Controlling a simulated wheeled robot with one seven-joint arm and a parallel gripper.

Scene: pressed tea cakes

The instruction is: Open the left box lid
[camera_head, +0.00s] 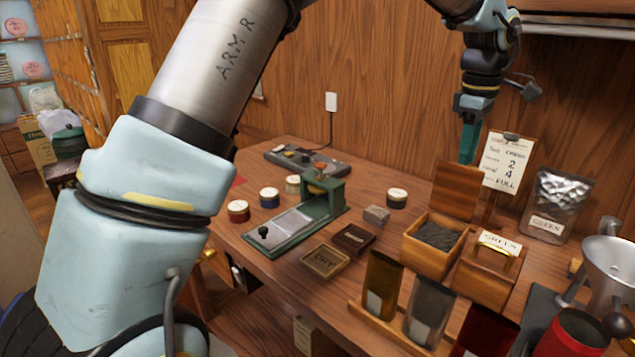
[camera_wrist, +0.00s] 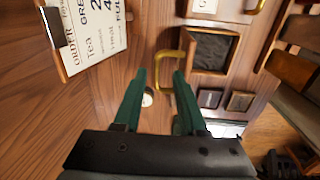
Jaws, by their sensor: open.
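The left box (camera_head: 432,255) is wooden, and dark leaf shows inside it. It also shows in the wrist view (camera_wrist: 233,52). Its lid (camera_head: 455,197) stands raised, roughly upright, at the back of the box. A brass handle (camera_wrist: 166,84) shows beside the box in the wrist view, near my fingertips; it appears to belong to the raised lid. My gripper (camera_head: 468,150) is just above and behind the raised lid, with green fingers pointing down. In the wrist view my gripper (camera_wrist: 159,76) is open, with nothing clearly held. Contact with the handle cannot be told.
A closed box (camera_head: 487,275) with a brass handle and GREEN label stands right of the left box. An order board (camera_head: 505,165) stands close behind the lid. A foil bag (camera_head: 557,205), a green press (camera_head: 318,205) and several tins (camera_head: 238,211) share the table.

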